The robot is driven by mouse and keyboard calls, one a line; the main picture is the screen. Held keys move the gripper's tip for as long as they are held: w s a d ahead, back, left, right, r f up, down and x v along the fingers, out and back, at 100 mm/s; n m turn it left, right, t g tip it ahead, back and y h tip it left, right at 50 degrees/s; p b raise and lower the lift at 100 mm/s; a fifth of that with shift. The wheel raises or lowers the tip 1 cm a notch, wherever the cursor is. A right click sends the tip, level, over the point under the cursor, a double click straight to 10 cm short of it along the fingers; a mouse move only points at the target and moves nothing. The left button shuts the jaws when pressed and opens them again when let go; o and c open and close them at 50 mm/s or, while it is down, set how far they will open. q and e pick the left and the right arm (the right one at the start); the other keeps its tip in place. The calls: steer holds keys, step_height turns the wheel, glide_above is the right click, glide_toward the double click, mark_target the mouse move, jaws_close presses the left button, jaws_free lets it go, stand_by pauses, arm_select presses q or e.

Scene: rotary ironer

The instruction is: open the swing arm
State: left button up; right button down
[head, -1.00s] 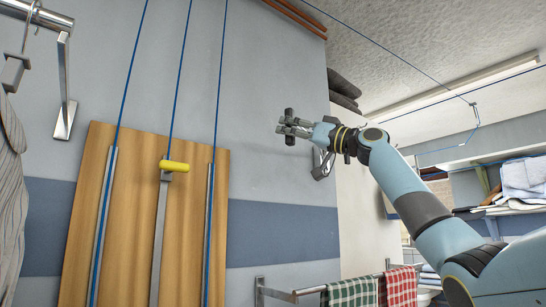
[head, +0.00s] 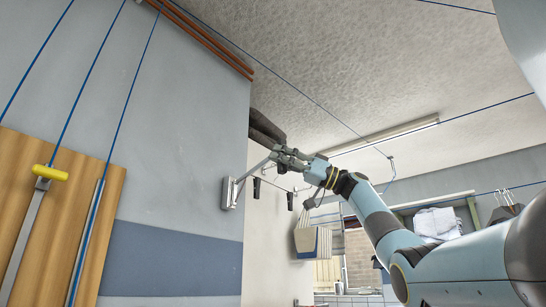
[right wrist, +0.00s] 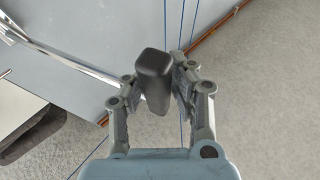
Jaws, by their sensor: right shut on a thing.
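The swing arm is a thin metal bar (head: 256,171) running from a wall bracket (head: 229,193) up and right to my right gripper (head: 287,155) in the head view. In the right wrist view, the bar (right wrist: 62,50) comes in from the upper left to a dark grey handle (right wrist: 153,78). The handle sits between the two fingers of my right gripper (right wrist: 160,85), which is shut on it. The gripper hides most of the handle in the head view. My left gripper is not in view.
A wooden board (head: 98,215) with a yellow-handled bar (head: 50,173) is on the wall at left. Blue lines cross the space near the ceiling. Dark rolled items (head: 266,126) stick out behind the gripper.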

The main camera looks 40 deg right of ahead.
steer(key=shift+s+d+f, duration=0.1)
steer(key=shift+s+d, duration=0.05)
steer(key=shift+d, duration=0.85)
steer(key=c, duration=1.1)
jaws_free()
